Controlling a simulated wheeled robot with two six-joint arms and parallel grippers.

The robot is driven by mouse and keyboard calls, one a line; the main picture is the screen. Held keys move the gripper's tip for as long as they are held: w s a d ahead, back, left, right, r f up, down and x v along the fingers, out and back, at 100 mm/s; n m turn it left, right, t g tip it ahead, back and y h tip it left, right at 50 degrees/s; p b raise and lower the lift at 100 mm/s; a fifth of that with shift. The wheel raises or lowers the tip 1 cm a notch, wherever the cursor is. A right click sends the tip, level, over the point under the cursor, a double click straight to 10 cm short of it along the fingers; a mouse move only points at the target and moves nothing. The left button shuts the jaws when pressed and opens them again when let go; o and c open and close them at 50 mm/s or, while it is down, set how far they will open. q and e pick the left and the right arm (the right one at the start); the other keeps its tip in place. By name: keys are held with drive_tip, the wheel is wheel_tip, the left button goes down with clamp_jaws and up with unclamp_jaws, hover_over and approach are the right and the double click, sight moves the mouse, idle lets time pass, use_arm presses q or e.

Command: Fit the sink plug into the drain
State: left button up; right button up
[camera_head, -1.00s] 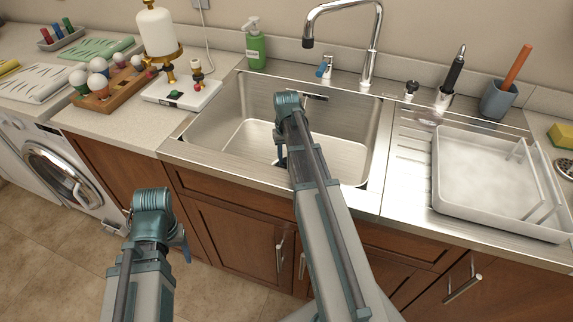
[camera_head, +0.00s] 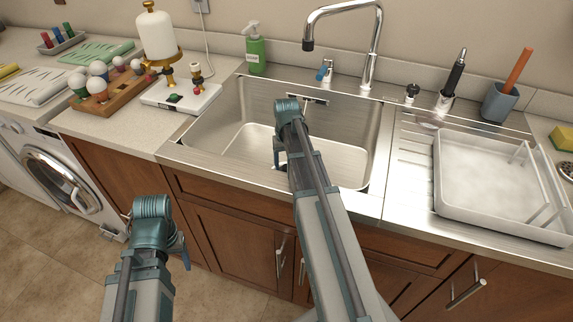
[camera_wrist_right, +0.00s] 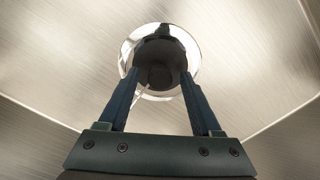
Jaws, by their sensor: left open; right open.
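The steel sink basin (camera_head: 240,105) is in the middle of the head view, and my right arm reaches down into it. My right gripper (camera_head: 280,155) is mostly hidden behind its own wrist there. In the right wrist view the gripper (camera_wrist_right: 160,76) is open, with its fingers on either side of a dark round plug (camera_wrist_right: 158,62). The plug lies within the chrome drain ring (camera_wrist_right: 128,50) on the sink floor. I cannot tell how deep it sits or whether the fingers touch it. My left gripper (camera_head: 183,248) is open and empty in front of the cabinets, low at the left.
The tap (camera_head: 372,45) stands behind the basin, with a green soap bottle (camera_head: 255,52) to its left. A white tray (camera_head: 440,195) sits on the right drainboard. A wooden holder (camera_head: 118,88) and a white stand (camera_head: 180,97) are on the left counter. The basin around the drain looks clear.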

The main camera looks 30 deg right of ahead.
use_arm(q)
wheel_tip(320, 180, up, 12)
drive_tip(key=p, duration=1.2)
drive_tip(key=shift+r, duration=0.2)
use_arm(e)
wheel_tip(320, 180, up, 12)
drive_tip(key=shift+r, duration=0.15)
